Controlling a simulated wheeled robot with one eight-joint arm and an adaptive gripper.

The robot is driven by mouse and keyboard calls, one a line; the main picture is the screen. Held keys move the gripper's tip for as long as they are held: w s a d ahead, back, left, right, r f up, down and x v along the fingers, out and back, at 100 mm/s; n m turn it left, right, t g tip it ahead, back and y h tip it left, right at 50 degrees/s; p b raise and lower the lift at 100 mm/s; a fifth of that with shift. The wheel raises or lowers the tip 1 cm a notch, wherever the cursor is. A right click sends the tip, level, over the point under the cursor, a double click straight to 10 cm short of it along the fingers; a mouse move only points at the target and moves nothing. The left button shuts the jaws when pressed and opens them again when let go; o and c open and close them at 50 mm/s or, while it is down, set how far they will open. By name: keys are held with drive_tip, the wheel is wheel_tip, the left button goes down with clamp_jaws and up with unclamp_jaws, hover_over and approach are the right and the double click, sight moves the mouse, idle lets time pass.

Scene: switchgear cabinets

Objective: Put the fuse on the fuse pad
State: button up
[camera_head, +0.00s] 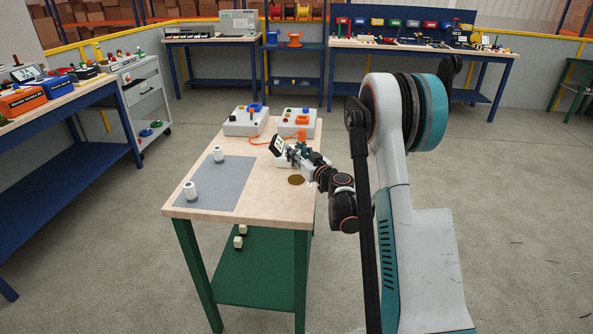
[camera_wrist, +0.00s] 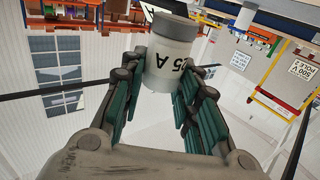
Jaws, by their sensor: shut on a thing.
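My gripper (camera_wrist: 165,70) is shut on a white cylindrical fuse (camera_wrist: 172,48) with a grey end cap and dark lettering that reads "5 A" in part. In the head view my gripper (camera_head: 301,157) is over the right side of the wooden-topped table; the held fuse is hard to make out there. A flat grey pad (camera_head: 214,184) covers the left part of the tabletop. My gripper is to the right of the grey pad.
A round brown disc (camera_head: 296,180) lies on the tabletop (camera_head: 262,198). Two button boxes (camera_head: 246,121) (camera_head: 298,122) stand at the back. A meter with a display (camera_head: 279,145) is beside my gripper. Two small pale blocks (camera_head: 239,240) sit on the lower green shelf (camera_head: 262,270).

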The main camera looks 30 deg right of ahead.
drive_tip(key=shift+f+b, duration=0.85)
drive_tip(key=shift+f, duration=1.6)
drive_tip(key=shift+f, duration=0.15)
drive_tip(key=o, duration=1.1)
drive_tip(key=shift+s+r, duration=0.2)
drive_tip(key=shift+s, duration=0.2)
drive_tip(key=s+p, duration=0.1)
drive_tip(key=s, duration=0.2)
drive_tip(key=s+p, duration=0.1)
drive_tip(key=s, duration=0.2)
drive_tip(key=shift+s+d, duration=0.2)
drive_tip(key=shift+s, duration=0.2)
